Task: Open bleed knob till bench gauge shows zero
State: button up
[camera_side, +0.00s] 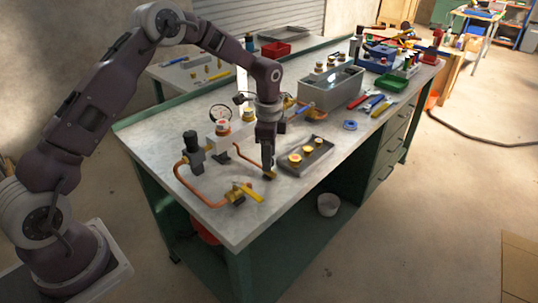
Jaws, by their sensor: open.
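My gripper (268,168) points down over the front half of the workbench (215,208). Its fingertips are at a small brass-and-dark fitting (270,176), at the end of a copper pipe (250,157). I cannot tell whether they touch it or whether it is the bleed knob. A round pale-faced gauge (220,113) stands left of my gripper; its reading is too small to make out. A brass valve with a yellow lever (248,192) sits near the front edge, joined by a bent copper pipe (200,196) to a dark upright fitting (193,147).
A grey tray (319,160) with several brass-and-white parts lies just right of my gripper. A large grey bin (331,92), a blue tape roll (350,125), hand tools (374,103) and a green tray (392,83) are farther right. Bare bench lies at the front left corner.

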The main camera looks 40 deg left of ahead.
notch_tip(320, 180, up, 7)
jog(key=shift+s+d+f, duration=0.1)
jog(key=s+d+r+n+t, duration=0.3)
jog(key=s+r+n, duration=0.3)
jog(key=s+r, duration=1.1)
jog(key=s+d+f+n+t, duration=0.1)
jog(key=s+n, duration=0.4)
jog(key=s, duration=1.2)
jog(key=shift+s+d+f+t, duration=0.25)
jog(key=shift+t, duration=0.35)
